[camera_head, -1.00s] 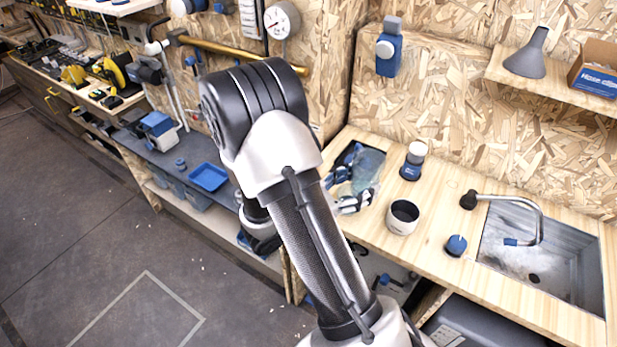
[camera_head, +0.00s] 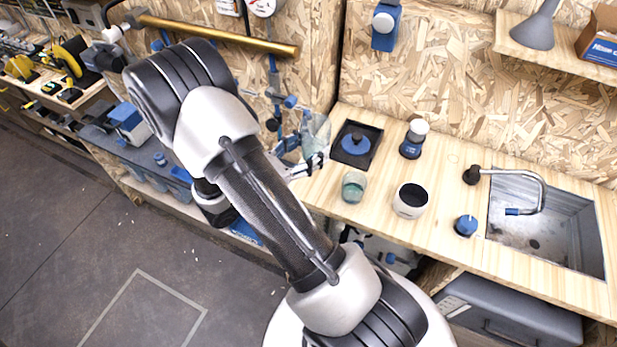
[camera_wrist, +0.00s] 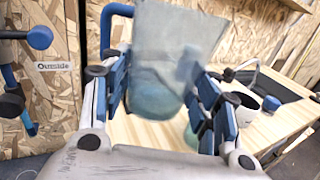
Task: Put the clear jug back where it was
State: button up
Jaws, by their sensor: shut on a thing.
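The clear jug (camera_wrist: 172,50) is a see-through, bluish vessel between the blue-padded fingers of my gripper (camera_wrist: 165,95) in the wrist view. In the head view my gripper (camera_head: 308,166) is at the left end of the wooden counter, shut on the jug (camera_head: 316,130), which is partly hidden by the fingers and hard to see against the wall. A dark square tray (camera_head: 375,138) with a blue round piece (camera_head: 356,143) in it lies on the counter just right of the jug.
On the counter stand a small clear glass (camera_head: 353,187), a white cup with dark contents (camera_head: 411,200), a blue-and-white bottle (camera_head: 413,139) and a blue knob-like item (camera_head: 466,226). A sink (camera_head: 545,225) with a tap is at the right. Bare wood lies between them.

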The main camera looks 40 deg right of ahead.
notch_tip(320, 180, down, 10)
jog(key=b, duration=0.2)
jog(key=shift+f+b, duration=0.1)
jog(key=shift+b, duration=0.3)
jog(key=shift+f, duration=0.1)
jog(key=o, duration=1.1)
jog(key=shift+o, duration=0.2)
